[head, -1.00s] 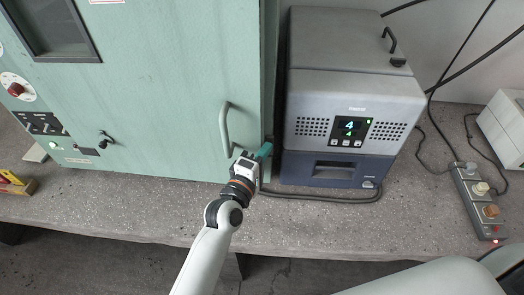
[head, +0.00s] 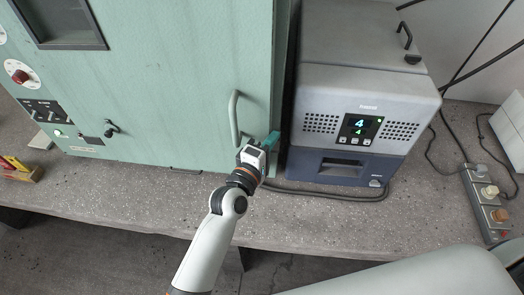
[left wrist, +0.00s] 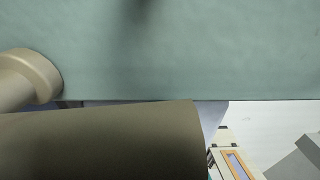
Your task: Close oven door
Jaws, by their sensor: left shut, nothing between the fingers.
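The oven is the large green cabinet at the left of the head view. Its green door (head: 180,90) has a dark window (head: 62,18) and a pale upright handle (head: 234,118) near its right edge. The door looks shut or nearly shut; I cannot tell whether a small gap remains. My left gripper (head: 271,141), with teal fingertips, is shut and empty at the door's lower right edge, just right of the handle's lower end. I cannot tell whether it touches the door. The green surface (left wrist: 210,55) fills the top of the left wrist view. My right gripper is out of view.
A grey and blue box with a lit display (head: 360,127) stands close to the oven's right, leaving a narrow gap. A black cable (head: 330,196) runs along its front. A switch strip (head: 485,195) lies at the right. The bench front (head: 130,205) is mostly clear.

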